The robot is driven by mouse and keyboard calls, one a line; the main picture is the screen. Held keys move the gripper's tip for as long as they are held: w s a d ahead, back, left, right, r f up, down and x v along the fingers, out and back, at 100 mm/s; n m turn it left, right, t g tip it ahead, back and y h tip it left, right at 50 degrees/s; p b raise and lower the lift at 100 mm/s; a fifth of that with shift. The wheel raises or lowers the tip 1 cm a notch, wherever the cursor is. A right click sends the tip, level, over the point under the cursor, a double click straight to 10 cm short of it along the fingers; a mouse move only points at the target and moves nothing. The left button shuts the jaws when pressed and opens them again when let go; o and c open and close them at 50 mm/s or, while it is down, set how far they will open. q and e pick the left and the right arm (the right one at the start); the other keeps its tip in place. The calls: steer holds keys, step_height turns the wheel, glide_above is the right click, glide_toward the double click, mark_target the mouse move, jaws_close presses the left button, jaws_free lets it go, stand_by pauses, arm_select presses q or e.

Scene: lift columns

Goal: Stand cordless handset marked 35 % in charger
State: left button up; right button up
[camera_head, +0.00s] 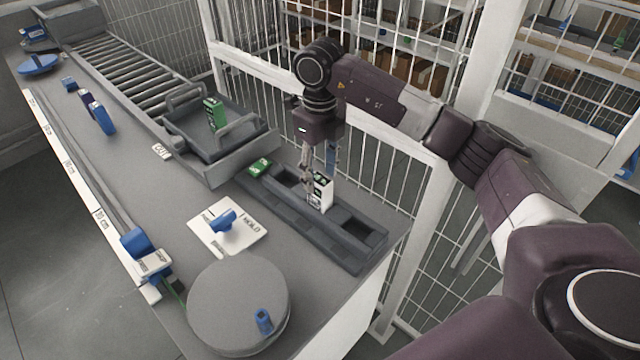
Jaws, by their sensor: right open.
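A long dark charger (289,204) with several recessed slots lies along the right edge of the counter. A white handset (321,193) with a dark and green upper part stands nearly upright in a middle slot of it. Its marking is too small to read. My right gripper (319,174) points down at the top of this handset, with its fingers open. I cannot tell whether the fingers touch it. A green handset-like block (214,114) stands in a grey tray, and another green piece (260,166) lies at the charger's far end. My left gripper is not in view.
The grey tray (187,143) with raised handles sits below a roller conveyor (123,66). A white card (208,234) with a blue piece, a round grey disc (238,290) with a small blue item, and a ruler strip (87,194) occupy the counter. A wire fence stands behind.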

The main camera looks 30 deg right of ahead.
step_height(320, 180, up, 7)
steer(key=shift+a+r+b, duration=0.1)
steer(key=shift+r+b, duration=0.05)
steer(key=shift+b, duration=0.6)
steer(key=shift+r, duration=0.8)
